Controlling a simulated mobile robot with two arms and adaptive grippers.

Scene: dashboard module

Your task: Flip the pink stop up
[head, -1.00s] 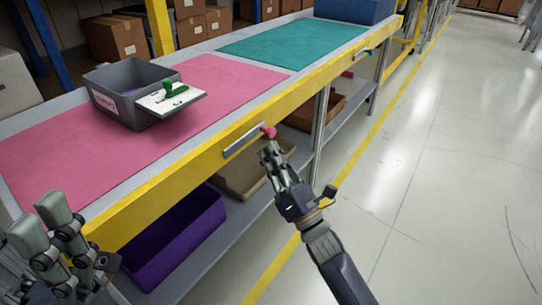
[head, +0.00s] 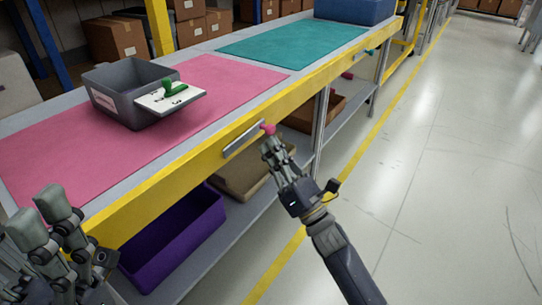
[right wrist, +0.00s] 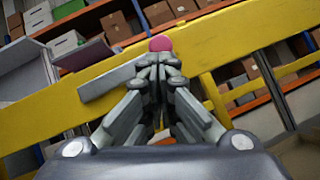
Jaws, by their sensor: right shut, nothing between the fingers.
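The pink stop (head: 268,128) is a small round knob at the right end of a grey metal bar (head: 243,139) on the table's yellow front edge. The bar lies along the edge. My right gripper (head: 268,146) is shut and empty, its fingertips just below the knob. In the right wrist view the pink stop (right wrist: 160,44) shows just above the closed fingertips (right wrist: 158,62). Whether they touch it I cannot tell. My left gripper (head: 42,214) is at the lower left, its fingers apart and empty.
On the table's pink mat (head: 70,150) stands a grey bin (head: 118,105) with a white panel and green part (head: 172,90). A teal mat (head: 290,42) lies farther along. A purple bin (head: 175,240) and brown trays sit below. The floor at right is clear.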

